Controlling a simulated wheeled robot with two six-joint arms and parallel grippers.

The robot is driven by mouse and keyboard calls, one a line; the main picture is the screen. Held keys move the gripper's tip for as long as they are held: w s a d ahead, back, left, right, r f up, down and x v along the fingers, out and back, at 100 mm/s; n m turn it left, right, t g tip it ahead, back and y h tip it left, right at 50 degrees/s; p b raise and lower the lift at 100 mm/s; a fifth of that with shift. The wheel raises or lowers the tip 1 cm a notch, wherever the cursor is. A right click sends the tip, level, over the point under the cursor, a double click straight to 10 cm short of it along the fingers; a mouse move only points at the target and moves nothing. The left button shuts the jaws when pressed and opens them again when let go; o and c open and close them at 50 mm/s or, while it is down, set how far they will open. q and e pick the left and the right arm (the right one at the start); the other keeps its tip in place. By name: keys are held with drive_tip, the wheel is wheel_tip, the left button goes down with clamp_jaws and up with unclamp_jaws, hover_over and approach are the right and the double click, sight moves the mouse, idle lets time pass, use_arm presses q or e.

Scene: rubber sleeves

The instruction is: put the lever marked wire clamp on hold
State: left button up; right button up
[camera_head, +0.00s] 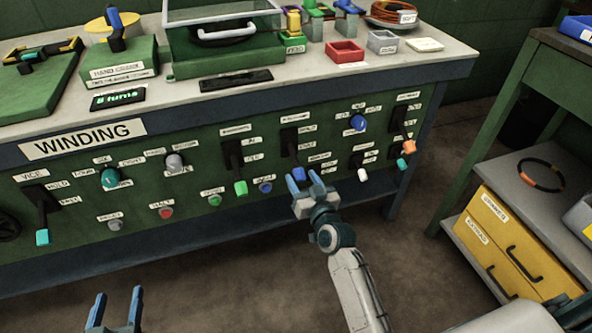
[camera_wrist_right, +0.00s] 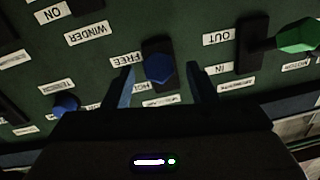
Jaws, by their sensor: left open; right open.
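The lever with the blue knob (camera_head: 299,173) sits in a black slot on the front of the green winding panel. Its knob is at the low end of the slot. In the right wrist view the blue knob (camera_wrist_right: 158,68) shows beside labels reading FREE and, partly covered, HOLD; it looks nearer FREE. The plate with its name is too small to read. My right gripper (camera_head: 303,179) is open, with its blue fingers on either side of the knob; I cannot tell whether they touch it. My left gripper (camera_head: 117,302) is open and empty at the bottom left, away from the panel.
A green-knobbed lever (camera_head: 240,187) and a blue button (camera_head: 265,187) are close on the left. An orange-knobbed lever (camera_head: 409,147) and a blue dial (camera_head: 358,122) are on the right. A teal-knobbed vice lever (camera_head: 42,237) is far left. The floor before the panel is clear.

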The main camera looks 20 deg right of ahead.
sight(297, 170)
drive_tip(key=shift+w+a+f, duration=0.1)
drive_tip(key=shift+w, duration=1.05)
drive_tip(key=shift+w+a, duration=0.1)
drive_tip(key=shift+w, duration=1.05)
clamp_jaws()
